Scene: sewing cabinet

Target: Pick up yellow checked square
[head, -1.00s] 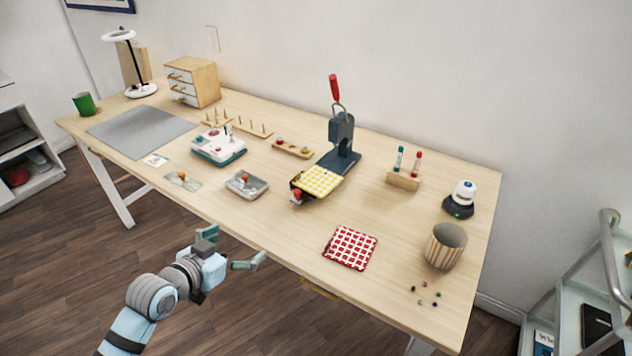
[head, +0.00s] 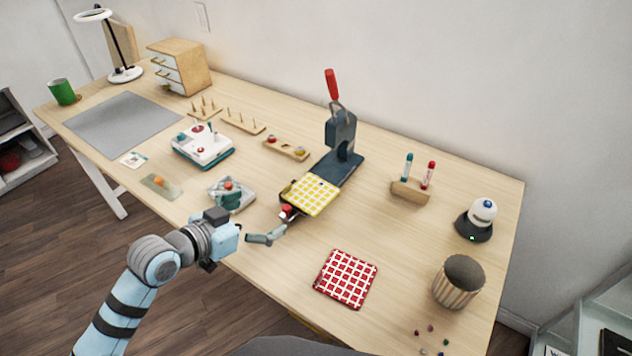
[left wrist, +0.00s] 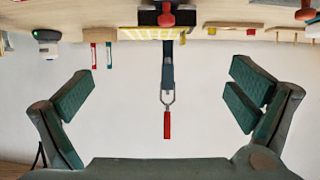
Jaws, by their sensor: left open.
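The yellow checked square (head: 311,194) lies flat on the dark tray at the front of the press (head: 341,145). It shows edge-on near the top of the left wrist view (left wrist: 138,33), which is upside down. A red knob (head: 287,210) sits at the tray's near corner. My left gripper (head: 250,217) is open and empty, over the table's front edge, to the left and near side of the square, apart from it. Its two spread fingers show in the left wrist view (left wrist: 165,92) with nothing between them. My right gripper is not in view.
A red checked square (head: 346,279) lies to the right of my left gripper. A grey tray (head: 232,203) with an orange-topped item is just behind the gripper. A white-teal box (head: 203,146), tube stand (head: 410,191) and striped cup (head: 458,283) stand around. Bare tabletop lies right of the press.

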